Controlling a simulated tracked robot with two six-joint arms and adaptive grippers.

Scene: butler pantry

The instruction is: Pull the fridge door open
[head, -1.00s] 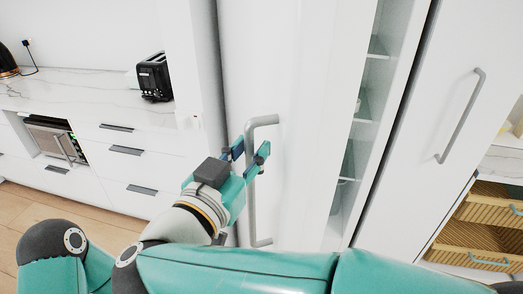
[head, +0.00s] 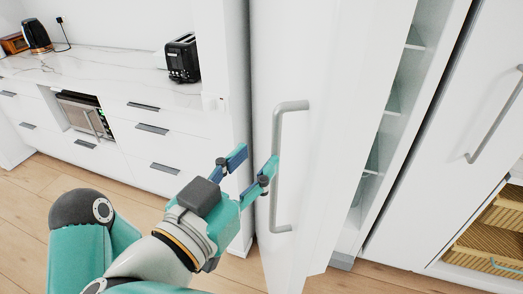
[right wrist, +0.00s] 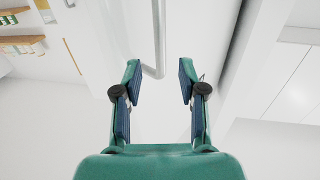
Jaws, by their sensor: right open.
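The white fridge door (head: 320,130) stands open at an angle in the head view, with shelves showing to the right of its free edge. Its grey vertical bar handle (head: 276,185) is on the door's front. My right gripper (head: 255,158) is open, just left of the handle, with one fingertip overlapping the bar in the picture. In the right wrist view, the handle (right wrist: 159,35) runs down between the two spread fingers (right wrist: 157,75), its lower end near the fingertips. The fingers are not closed on it. My left gripper is out of view.
The fridge shelves (head: 392,98) are seen past the door edge. A second white door with a handle (head: 495,115) is at right, above wooden drawers (head: 490,245). A counter with a black toaster (head: 183,58) is at left. Wooden floor (head: 130,200) is clear.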

